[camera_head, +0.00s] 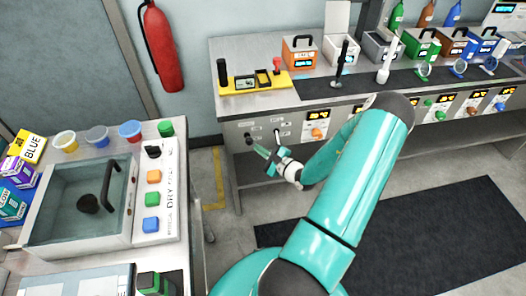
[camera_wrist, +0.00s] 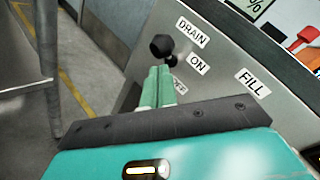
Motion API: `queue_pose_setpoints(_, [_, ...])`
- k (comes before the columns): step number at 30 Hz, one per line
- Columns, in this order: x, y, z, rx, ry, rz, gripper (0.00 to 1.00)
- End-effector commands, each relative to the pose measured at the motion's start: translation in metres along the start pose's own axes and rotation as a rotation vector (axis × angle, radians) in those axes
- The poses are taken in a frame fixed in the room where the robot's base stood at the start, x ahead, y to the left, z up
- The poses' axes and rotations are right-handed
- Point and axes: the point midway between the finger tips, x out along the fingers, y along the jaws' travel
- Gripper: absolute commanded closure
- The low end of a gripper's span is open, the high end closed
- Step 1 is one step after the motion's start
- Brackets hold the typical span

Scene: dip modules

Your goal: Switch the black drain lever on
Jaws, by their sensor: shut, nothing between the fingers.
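The black drain lever (camera_wrist: 161,46) sticks out of the grey front panel in the wrist view, beside the DRAIN label (camera_wrist: 192,33). Its round knob shows clearly; its lower part is close to my fingertips. The ON label (camera_wrist: 199,64) is to its right, and the OFF label (camera_wrist: 180,87) is lower, partly covered by my fingers. I cannot tell for sure which label the lever points at. My gripper (camera_wrist: 159,71) is shut and empty, its green fingertips just below the knob; contact is unclear. In the head view, my gripper (camera_head: 256,149) is at the panel beside the lever (camera_head: 248,139).
A FILL label (camera_wrist: 253,83) is to the right on the same panel. A red handle (camera_wrist: 304,39) shows farther right. Above the panel, the bench carries a yellow tray (camera_head: 256,83) and several coloured modules.

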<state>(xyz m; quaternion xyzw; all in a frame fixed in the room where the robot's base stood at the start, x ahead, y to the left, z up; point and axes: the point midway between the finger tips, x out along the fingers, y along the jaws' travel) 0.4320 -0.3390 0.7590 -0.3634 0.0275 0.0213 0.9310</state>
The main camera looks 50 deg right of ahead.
Motion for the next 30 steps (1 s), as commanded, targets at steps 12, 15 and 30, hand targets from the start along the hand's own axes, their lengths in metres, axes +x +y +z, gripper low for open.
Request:
queue_pose_setpoints(12, [0.003,-0.015,0.012,-0.003,-0.001,0.001,1.0])
queue_pose_setpoints(15, [0.002,-0.015,0.012,-0.001,0.0,0.0,1.0])
queue_pose_setpoints(30, [-0.006,-0.017,-0.002,-0.001,-0.002,0.002,1.0])
